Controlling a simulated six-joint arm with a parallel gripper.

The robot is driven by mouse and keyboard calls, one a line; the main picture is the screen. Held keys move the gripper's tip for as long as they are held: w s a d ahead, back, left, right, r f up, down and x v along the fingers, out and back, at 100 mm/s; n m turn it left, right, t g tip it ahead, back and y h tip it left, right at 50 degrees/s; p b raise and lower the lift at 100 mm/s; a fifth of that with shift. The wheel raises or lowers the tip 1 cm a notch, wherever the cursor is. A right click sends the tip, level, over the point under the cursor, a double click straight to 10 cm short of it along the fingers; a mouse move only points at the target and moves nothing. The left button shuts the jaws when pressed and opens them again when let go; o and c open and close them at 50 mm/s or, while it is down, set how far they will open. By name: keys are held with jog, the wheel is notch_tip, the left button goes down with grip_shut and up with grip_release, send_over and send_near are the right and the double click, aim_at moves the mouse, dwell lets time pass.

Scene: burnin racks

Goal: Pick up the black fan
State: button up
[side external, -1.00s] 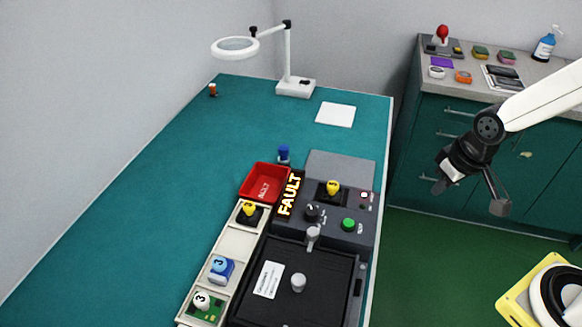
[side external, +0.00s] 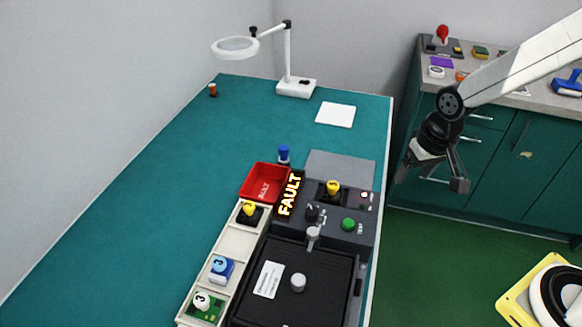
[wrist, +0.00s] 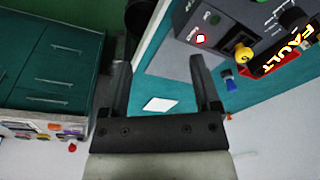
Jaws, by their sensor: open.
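Two dark square parts with yellow knobs could be the black fan; I cannot tell for sure. One part (side external: 249,212) sits in the top compartment of the pale tray (side external: 228,243). The other part (side external: 333,188) sits in the grey control unit (side external: 350,228); its yellow knob also shows in the wrist view (wrist: 243,53). My gripper (side external: 432,174) is open and empty, in the air right of the bench and well away from both parts. In the wrist view its fingers (wrist: 158,78) are spread with nothing between them.
A lit FAULT sign (side external: 290,194) stands beside the red bin (side external: 264,182). A blue-knobbed part and a white-knobbed green board are lower in the tray. A black lidded box (side external: 318,275) is below the control unit. A magnifier lamp (side external: 295,88) stands behind; the bench's left is clear.

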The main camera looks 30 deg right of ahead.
aim_at(333, 184)
jog(key=w+a+m+g, duration=0.1)
jog(key=w+a+m, duration=0.1)
jog(key=w+a, duration=0.1)
jog(key=w+a+m, duration=0.2)
jog(key=w+a, duration=0.2)
jog(key=w+a+m+g, duration=0.1)
jog(key=w+a+m, duration=0.1)
jog(key=w+a, duration=0.1)
jog(key=shift+w+a+g+y, duration=0.2)
jog(key=shift+w+g+y, duration=0.1)
jog(key=shift+y, duration=0.1)
jog(key=shift+w+a+m, duration=0.25)
jog(key=shift+a+m, duration=0.05)
jog(key=shift+a, duration=0.1)
jog(key=shift+s+f, duration=0.15)
jog(key=shift+f, duration=1.1)
jog(key=shift+f, duration=0.1)
jog(key=shift+s+a+f, duration=0.1)
jog(key=shift+a+f, duration=0.05)
jog(key=shift+f, duration=1.1)
jog(key=shift+a+f, duration=0.1)
jog(key=shift+f, duration=1.15)
grip_shut()
